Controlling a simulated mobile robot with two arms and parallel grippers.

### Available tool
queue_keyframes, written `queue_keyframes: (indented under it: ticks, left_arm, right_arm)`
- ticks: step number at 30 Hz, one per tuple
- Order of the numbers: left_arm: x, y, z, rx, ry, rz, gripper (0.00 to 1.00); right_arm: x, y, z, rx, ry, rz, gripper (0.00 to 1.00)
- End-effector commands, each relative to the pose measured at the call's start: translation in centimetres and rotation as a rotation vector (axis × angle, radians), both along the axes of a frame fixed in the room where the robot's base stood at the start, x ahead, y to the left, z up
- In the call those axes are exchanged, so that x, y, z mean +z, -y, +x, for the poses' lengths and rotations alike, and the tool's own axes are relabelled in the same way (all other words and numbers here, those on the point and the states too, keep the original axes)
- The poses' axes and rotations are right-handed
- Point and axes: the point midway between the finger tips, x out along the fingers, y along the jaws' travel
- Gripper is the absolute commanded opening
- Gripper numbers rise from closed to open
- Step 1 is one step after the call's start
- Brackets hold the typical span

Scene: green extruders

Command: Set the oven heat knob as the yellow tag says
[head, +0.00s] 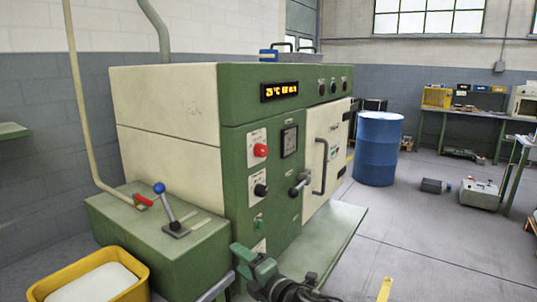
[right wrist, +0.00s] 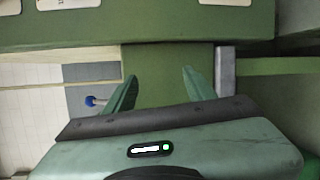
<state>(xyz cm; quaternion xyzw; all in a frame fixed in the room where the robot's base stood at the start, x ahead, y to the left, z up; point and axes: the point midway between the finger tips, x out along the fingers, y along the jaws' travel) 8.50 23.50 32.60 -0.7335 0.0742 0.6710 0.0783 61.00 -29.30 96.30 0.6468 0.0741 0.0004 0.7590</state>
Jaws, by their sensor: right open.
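The oven (head: 165,125) is a large cream and green cabinet in the middle of the head view. Its green front panel carries a red knob (head: 260,150) on a white plate, a black knob (head: 260,190) on another white plate below it, and a small green button (head: 259,224). I cannot read the plates to tell which knob sets the heat. I cannot make out a yellow tag. My right gripper (right wrist: 160,85) is open and empty; its two green fingers are apart in the right wrist view. In the head view it is low, in front of the panel, apart from the knobs. My left gripper is out of view.
A lit display (head: 280,91) tops the panel. A lever with a blue ball (head: 159,188) stands on the green box at left, above a yellow bin (head: 60,285). The oven door (head: 322,160) and a green ledge (head: 335,235) are at right. A blue drum (head: 378,150) stands behind.

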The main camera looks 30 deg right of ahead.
Motion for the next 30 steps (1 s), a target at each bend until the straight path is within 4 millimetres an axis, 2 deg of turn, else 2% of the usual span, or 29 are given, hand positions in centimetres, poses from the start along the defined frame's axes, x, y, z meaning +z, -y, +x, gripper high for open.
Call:
queue_keyframes:
  ticks: [1,5,6,9,12,16,20,30]
  left_arm:
    - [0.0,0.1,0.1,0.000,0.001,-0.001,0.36]
    - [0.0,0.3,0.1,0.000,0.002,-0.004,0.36]
    - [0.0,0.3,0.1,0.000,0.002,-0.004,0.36]
    - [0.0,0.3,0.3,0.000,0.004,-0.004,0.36]
    - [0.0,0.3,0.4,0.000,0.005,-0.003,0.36]
    - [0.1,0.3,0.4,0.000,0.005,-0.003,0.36]
    - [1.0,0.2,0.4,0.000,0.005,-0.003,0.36]
    - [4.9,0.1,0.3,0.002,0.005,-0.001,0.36]
  right_arm:
    - [3.1,1.5,1.6,0.044,0.078,-0.142,0.55]
    - [11.2,5.6,4.1,0.171,0.270,-0.579,0.55]
    - [13.6,7.2,4.3,0.202,0.316,-0.717,0.55]
    - [18.4,10.9,3.9,0.259,0.390,-1.001,0.55]
    - [21.6,14.0,2.8,0.293,0.422,-1.202,0.55]
    - [23.7,16.2,1.7,0.315,0.433,-1.334,0.55]
    - [24.4,16.5,2.0,0.323,0.436,-1.362,0.55]
    - [24.6,14.4,6.6,0.323,0.438,-1.358,0.55]
